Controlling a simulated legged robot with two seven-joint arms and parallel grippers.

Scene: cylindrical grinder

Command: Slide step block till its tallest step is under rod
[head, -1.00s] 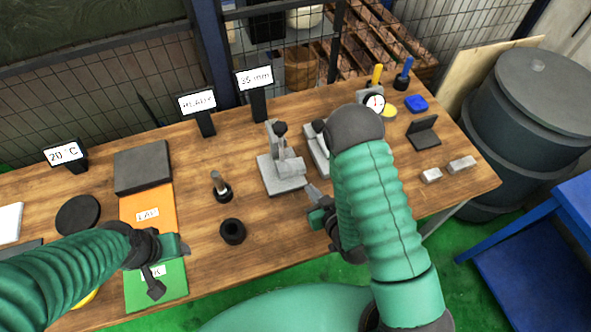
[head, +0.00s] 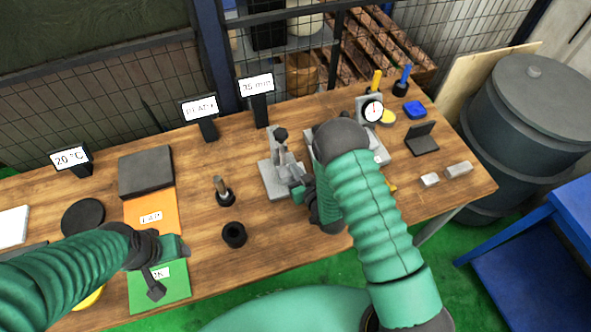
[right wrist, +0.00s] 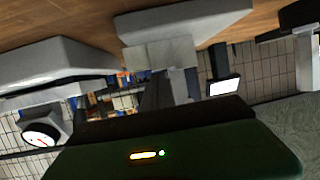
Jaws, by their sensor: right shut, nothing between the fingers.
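A grey metal stand (head: 269,178) with an upright and a dark knob is on the bench at mid-picture in the head view. A light grey block that may be the step block (right wrist: 160,54) shows against a grey base in the right wrist view; I cannot make out its tallest step or the rod clearly. My right gripper (head: 298,188) is shut and empty at the stand's near right side; I cannot tell whether it touches. My left gripper (head: 157,278) hangs over the green mat (head: 172,292), its jaws unclear.
Right of the stand, a grey base is partly hidden by my right arm. A dial gauge (head: 372,109) stands behind the arm. A black ring (head: 234,235) and a small dark post (head: 223,192) stand left. Two grey blocks (head: 430,180) (head: 459,170) lie at the right.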

